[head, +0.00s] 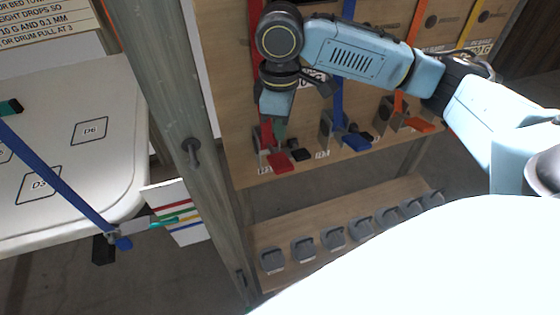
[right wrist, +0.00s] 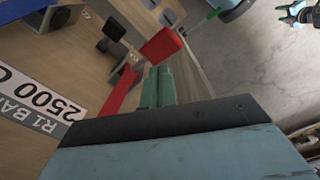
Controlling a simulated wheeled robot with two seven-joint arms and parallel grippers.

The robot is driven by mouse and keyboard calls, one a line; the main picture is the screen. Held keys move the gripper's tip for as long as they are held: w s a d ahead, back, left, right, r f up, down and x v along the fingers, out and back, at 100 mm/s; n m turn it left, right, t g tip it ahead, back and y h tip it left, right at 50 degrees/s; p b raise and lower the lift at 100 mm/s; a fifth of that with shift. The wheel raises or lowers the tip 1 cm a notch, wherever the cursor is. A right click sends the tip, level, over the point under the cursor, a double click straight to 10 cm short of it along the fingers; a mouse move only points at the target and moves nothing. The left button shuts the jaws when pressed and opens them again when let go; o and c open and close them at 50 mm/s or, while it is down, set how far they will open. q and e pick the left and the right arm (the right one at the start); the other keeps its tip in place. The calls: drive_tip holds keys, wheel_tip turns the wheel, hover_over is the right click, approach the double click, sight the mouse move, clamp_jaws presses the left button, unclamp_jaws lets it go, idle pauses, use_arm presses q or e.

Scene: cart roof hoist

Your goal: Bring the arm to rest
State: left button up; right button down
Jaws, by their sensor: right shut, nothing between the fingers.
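My right arm comes in from the right in the head view and bends down at the wooden board (head: 225,75). My right gripper (head: 273,142) points down, shut and empty, by the leftmost red strap and its red lever (head: 280,162). In the right wrist view its green fingers (right wrist: 158,88) are together, with the red lever (right wrist: 161,45) just beyond the tips. I cannot tell whether they touch the red strap (right wrist: 122,92).
Blue (head: 356,141) and orange (head: 418,124) levers stand to the right along the board. Several grey weights (head: 304,248) sit on a low shelf. A wooden post (head: 175,110) separates the board from a white panel (head: 70,85) with a blue strap (head: 60,180) at left.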

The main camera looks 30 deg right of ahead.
idle(0.4)
drive_tip(key=s+a+f+m+t+y, duration=0.2)
drive_tip(key=s+a+f+t+y, duration=0.15)
drive_tip(key=s+a+f, duration=0.8)
drive_tip(key=s+d+f+m+h, duration=0.3)
drive_tip(key=s+d+f+m, duration=0.25)
drive_tip(key=s+d, duration=0.25)
wheel_tip(320, 180, down, 36)
drive_tip(key=s+g+b, duration=0.1)
drive_tip(key=s+b, duration=0.1)
drive_tip(key=b, duration=0.8)
use_arm(q)
wheel_tip(320, 180, down, 18)
drive_tip(key=b, duration=0.8)
use_arm(e)
drive_tip(key=s+d+f, duration=0.1)
drive_tip(key=s+f, duration=0.7)
drive_tip(key=f, duration=0.2)
drive_tip(key=s+d+f+g, duration=0.1)
drive_tip(key=s+d+f, duration=0.1)
drive_tip(key=s+f, duration=0.6)
wheel_tip(320, 180, down, 4)
drive_tip(key=shift+s+r+n, duration=0.15)
drive_tip(key=shift+r+n, duration=0.05)
drive_tip(key=shift+n, duration=0.15)
